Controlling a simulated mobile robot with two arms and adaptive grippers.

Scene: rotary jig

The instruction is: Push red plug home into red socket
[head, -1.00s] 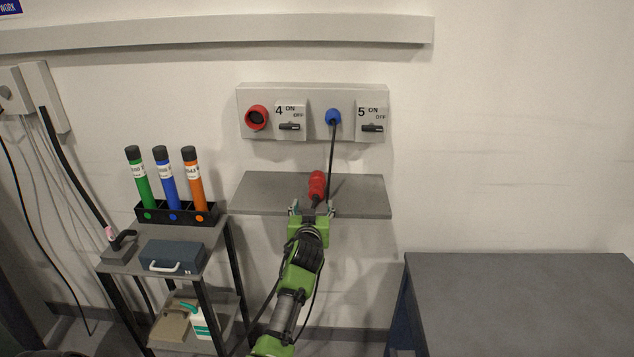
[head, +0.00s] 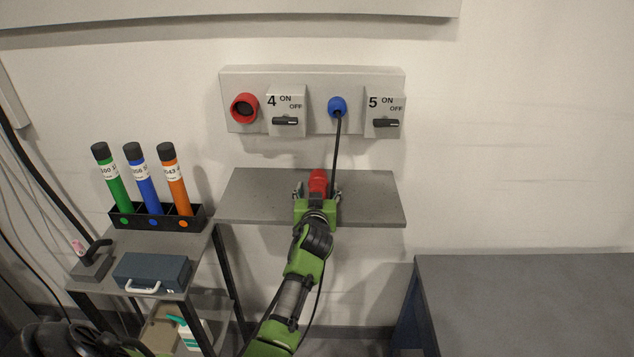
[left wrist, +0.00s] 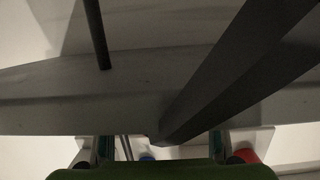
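The red plug (head: 318,182) lies on the grey shelf (head: 255,195) below the socket panel, with its front end towards the wall. My left gripper (head: 317,191) is at the shelf's front, with its fingers spread on both sides of the plug. I see no clear contact, and the plug's rear is hidden by the gripper. The red socket (head: 244,108) is on the panel, up and left of the plug, and is empty. In the left wrist view the gripper fingers (left wrist: 160,148) stand apart, and the plug is not visible. My right gripper is not in view.
A blue plug (head: 337,106) sits in the panel with a black cable hanging down close right of my gripper. Switches 4 (head: 286,121) and 5 (head: 386,123) flank it. A trolley with a tube rack (head: 157,218) stands left; a grey table (head: 520,290) stands right.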

